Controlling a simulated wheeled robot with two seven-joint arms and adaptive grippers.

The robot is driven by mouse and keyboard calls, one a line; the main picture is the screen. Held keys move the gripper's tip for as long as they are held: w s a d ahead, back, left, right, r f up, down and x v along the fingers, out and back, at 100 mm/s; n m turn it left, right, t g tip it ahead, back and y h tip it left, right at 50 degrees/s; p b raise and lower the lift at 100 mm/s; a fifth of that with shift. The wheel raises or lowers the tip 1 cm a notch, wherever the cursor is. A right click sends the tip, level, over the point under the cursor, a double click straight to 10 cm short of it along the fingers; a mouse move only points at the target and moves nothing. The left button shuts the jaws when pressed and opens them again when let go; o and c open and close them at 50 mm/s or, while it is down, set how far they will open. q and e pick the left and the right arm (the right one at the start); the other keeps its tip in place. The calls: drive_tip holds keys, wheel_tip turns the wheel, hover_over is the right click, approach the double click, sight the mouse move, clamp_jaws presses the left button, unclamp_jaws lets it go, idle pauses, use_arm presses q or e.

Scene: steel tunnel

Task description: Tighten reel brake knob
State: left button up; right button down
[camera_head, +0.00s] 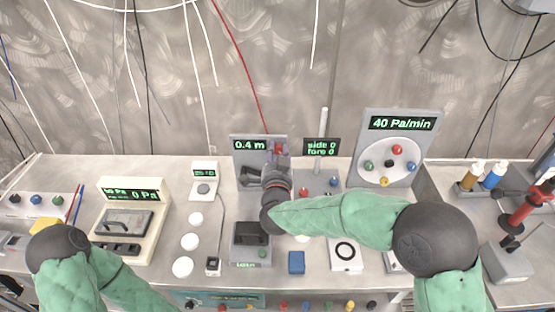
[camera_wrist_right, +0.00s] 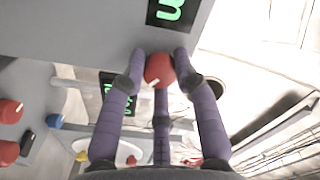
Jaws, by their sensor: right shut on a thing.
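A red round knob (camera_wrist_right: 158,69) with a white mark sits on the grey face of the "0.4 m" unit (camera_head: 246,146). My right gripper (camera_head: 277,153) reaches to the right side of that face, and its fingers hide most of the knob in the head view. In the right wrist view, the purple fingers of my right gripper (camera_wrist_right: 159,72) are closed around the red knob. My left arm shows at the lower left of the head view, but its gripper is not visible.
A "side 0 fore 0" display (camera_head: 320,147) with a post stands just right of my right gripper. Beyond it is the "40 Pa/min" panel (camera_head: 402,124) with several coloured knobs. A white "0 Pa" box (camera_head: 146,195) stands left. Cables hang along the back wall.

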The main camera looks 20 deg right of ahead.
drive_tip(key=m+b, duration=0.2)
drive_tip(key=m, duration=0.1)
drive_tip(key=shift+d, duration=0.1)
drive_tip(key=shift+r+m+b, duration=0.1)
drive_tip(key=shift+m+b, duration=0.45)
drive_tip(key=shift+m, duration=0.25)
drive_tip(key=m, duration=0.2)
drive_tip(key=shift+m, duration=2.2)
drive_tip(key=c, duration=0.9)
unclamp_jaws()
drive_tip(key=shift+d, duration=0.1)
drive_tip(key=shift+c, duration=0.2)
drive_tip(key=shift+s, duration=0.1)
